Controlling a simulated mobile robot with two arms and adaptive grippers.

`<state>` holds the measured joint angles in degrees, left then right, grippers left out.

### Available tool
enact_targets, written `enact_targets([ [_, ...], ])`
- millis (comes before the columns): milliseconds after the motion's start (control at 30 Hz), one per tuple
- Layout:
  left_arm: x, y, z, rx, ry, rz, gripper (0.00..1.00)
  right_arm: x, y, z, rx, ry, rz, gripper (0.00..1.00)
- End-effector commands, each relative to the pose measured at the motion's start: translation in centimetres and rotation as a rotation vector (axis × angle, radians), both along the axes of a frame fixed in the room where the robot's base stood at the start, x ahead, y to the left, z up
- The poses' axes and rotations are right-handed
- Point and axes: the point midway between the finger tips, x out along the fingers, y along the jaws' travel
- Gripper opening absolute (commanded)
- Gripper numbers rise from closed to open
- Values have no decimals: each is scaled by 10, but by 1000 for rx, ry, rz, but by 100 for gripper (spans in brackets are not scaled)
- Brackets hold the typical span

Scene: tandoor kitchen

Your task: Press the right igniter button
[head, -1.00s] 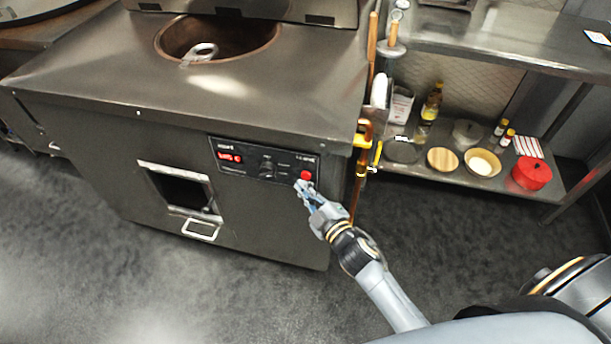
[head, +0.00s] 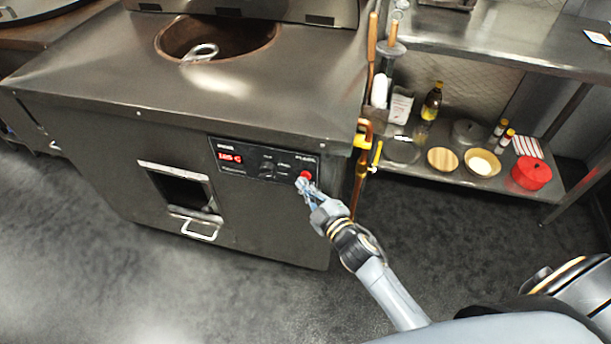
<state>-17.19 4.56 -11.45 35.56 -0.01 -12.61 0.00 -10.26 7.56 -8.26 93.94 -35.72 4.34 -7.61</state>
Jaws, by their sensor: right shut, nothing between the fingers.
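The red igniter button (head: 306,175) sits at the right end of the black control panel (head: 250,172) on the front of the tandoor (head: 110,165). The panel also has a lit red display (head: 230,158) and a dark knob (head: 267,165). My right gripper (head: 301,183) is shut and empty. Its fingertips are at the lower left edge of the button and cover a small part of it. I cannot tell whether they touch it. My left gripper is not in view.
A yellow-handled gas pipe (head: 361,150) runs beside the tandoor's right side. A steel shelf (head: 480,45) with bottles, bowls and a red pot (head: 531,173) stands at the right. The floor in front is clear.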

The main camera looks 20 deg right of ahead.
Motion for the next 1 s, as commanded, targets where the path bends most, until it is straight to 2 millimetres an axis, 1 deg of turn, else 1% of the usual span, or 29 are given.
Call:
enact_targets([
  [1000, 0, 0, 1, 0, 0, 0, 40, 8, -5, 0, 0, 0, 0, 0],
])
